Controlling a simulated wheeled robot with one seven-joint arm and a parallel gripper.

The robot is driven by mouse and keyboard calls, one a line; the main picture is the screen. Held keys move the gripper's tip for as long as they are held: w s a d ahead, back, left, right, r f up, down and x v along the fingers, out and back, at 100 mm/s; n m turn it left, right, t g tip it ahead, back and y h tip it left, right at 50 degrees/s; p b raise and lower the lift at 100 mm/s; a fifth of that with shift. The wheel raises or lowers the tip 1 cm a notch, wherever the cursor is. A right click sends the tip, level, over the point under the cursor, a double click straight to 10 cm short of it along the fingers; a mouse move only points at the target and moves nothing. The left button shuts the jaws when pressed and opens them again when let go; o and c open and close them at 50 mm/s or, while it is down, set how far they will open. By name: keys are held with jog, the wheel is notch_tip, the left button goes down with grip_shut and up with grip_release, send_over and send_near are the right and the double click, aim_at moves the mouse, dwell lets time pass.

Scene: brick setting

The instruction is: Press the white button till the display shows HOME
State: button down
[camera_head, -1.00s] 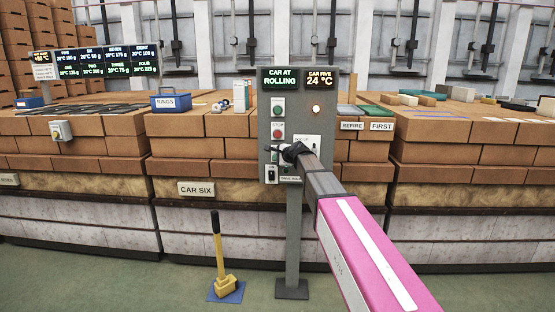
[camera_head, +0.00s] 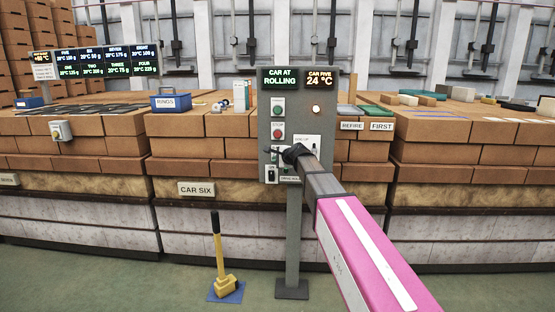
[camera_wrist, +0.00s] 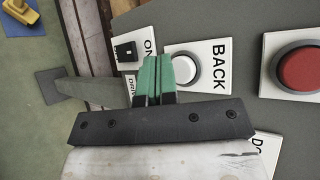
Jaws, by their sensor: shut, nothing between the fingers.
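The grey control panel (camera_head: 291,78) stands on a post, and its left display (camera_head: 281,78) reads "CAR AT ROLLING". In the head view my gripper largely covers that spot, below the red STOP button (camera_head: 278,130). My gripper (camera_wrist: 156,62) is shut and empty, its green fingers together. In the wrist view the fingertips lie just left of the white button, overlapping its plate. I cannot tell whether they touch. My gripper (camera_head: 280,150) is at the panel's face in the head view.
A green button (camera_head: 278,105) sits above the red one. A lit round lamp (camera_head: 316,109) and a second display (camera_head: 320,78) reading "CAR FIVE 24 °C" are on the right. A small black switch (camera_wrist: 126,52) marked ON is close to the fingers. Brick stacks stand behind.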

jog(key=s, duration=0.4)
jog(key=shift+s+a, duration=0.1)
jog(key=shift+s, duration=0.25)
dwell(0.4)
jog(key=s+d+f+n+g+h, duration=0.1)
jog(key=s+d+f+n, duration=0.1)
jog(key=s+d+f, duration=0.3)
jog(key=s+d+f+n+g+h, duration=0.1)
jog(key=s+d+f+n+g, duration=0.15)
jog(key=f, duration=0.45)
jog(key=s+d+f+n+g+h, duration=0.1)
jog(key=s+d+f+n, duration=0.15)
jog(key=s+f, duration=0.3)
jog(key=s+d+f+n+g+h, duration=0.2)
jog(key=s+d+f+n, duration=0.1)
jog(key=s+d+f, duration=0.4)
jog(key=s+d+f+n+g+h, duration=0.3)
jog(key=s+d+f, duration=0.3)
jog(key=s, duration=0.5)
jog(key=shift+s+d+f+n+g, duration=0.4)
jog(key=shift+f+n, duration=0.2)
jog(key=shift+f, duration=0.2)
jog(key=shift+a, duration=0.15)
